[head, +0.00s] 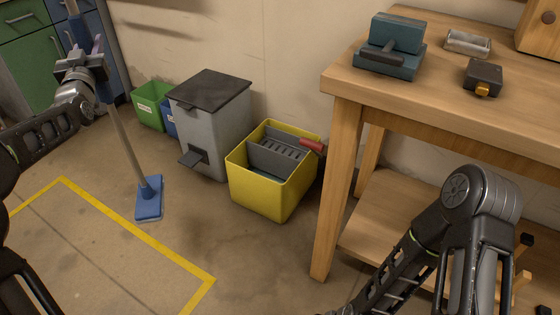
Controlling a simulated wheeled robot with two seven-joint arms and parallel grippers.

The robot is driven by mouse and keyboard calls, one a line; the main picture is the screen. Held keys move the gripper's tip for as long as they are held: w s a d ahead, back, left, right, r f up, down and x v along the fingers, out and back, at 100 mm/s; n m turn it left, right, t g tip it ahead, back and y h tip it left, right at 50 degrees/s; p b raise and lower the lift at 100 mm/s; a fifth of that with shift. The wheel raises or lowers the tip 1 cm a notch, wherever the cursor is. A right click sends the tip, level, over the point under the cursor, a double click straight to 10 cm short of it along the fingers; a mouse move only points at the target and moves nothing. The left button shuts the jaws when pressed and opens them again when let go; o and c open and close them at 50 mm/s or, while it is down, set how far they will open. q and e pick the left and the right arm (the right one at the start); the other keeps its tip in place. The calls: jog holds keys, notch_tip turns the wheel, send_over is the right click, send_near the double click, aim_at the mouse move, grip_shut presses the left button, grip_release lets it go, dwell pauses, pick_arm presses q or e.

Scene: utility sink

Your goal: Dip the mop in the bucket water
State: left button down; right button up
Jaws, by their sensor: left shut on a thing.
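My left gripper (82,68) is shut on the mop's handle, high up on the left. The mop (126,135) has a long grey pole, blue near the top, that slants down to a flat blue head (149,199). The head is at floor level, left of the bucket and apart from it; I cannot tell whether it touches the floor. The yellow bucket (259,199) stands on the floor in the middle, with a grey wringer (279,152) and a red-gripped handle (313,146). Its water is mostly hidden. My right arm shows at lower right, its gripper out of view.
A grey pedal bin (213,130) stands behind and left of the bucket. Green (152,106) and blue (170,119) bins are beside it. A wooden workbench (440,95) with tools stands close on the right. Yellow tape (130,230) marks clear floor at front left.

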pick_arm(q)
jog(key=shift+r, duration=0.15)
pick_arm(e)
jog(key=shift+r, duration=0.1)
